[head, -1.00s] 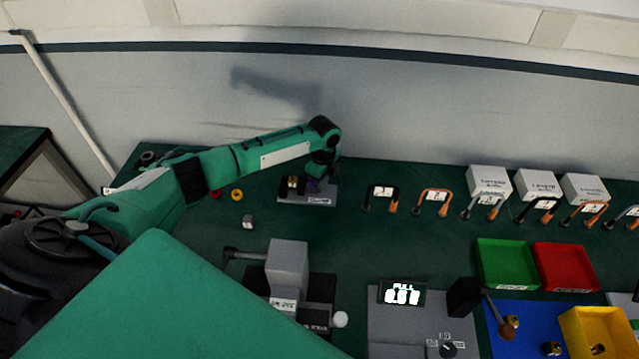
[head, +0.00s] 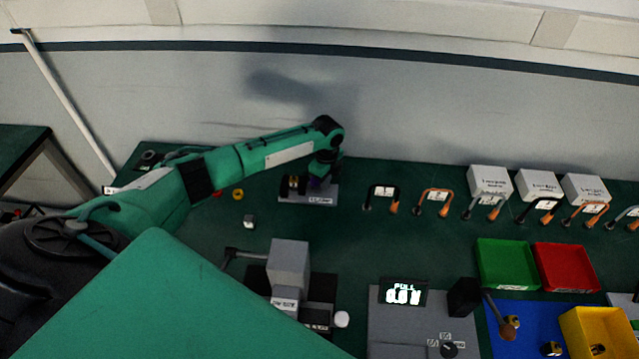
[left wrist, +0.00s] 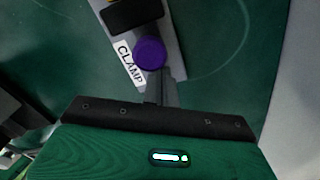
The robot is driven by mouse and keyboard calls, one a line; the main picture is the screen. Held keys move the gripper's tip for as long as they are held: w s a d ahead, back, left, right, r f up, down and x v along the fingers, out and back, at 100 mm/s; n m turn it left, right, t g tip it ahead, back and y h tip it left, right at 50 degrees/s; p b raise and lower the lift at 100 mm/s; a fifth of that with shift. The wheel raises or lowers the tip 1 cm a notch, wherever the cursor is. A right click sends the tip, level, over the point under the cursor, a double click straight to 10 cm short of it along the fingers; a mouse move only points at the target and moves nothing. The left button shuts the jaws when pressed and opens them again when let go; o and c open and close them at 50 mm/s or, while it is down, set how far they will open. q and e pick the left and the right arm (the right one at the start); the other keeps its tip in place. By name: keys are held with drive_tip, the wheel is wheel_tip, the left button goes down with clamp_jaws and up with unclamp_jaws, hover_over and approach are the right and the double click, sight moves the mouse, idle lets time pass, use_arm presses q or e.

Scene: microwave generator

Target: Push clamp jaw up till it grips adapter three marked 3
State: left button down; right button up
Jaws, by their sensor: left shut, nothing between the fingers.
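The clamp (head: 325,195) is a grey base with a white label near the back edge of the bench. A dark and brass-coloured piece (head: 293,183), perhaps the adapter, sits on it; I cannot read a 3 on it. In the left wrist view the clamp shows its CLAMP label (left wrist: 130,64), a black block (left wrist: 133,15) and a round purple knob (left wrist: 150,52). My left gripper (head: 320,178) points down over the clamp's right part. Its shut, empty fingers (left wrist: 157,85) are right at the purple knob; I cannot tell if they touch. My right gripper is not in view.
A grey machine with a lever (head: 288,265) stands in front. Several cables (head: 382,193), white boxes (head: 490,181), a green tray (head: 505,265) and a red tray (head: 565,267) are at right. The wall is close behind the clamp.

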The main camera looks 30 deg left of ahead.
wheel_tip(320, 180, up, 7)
drive_tip(key=p, duration=0.6)
drive_tip(key=shift+p, duration=0.4)
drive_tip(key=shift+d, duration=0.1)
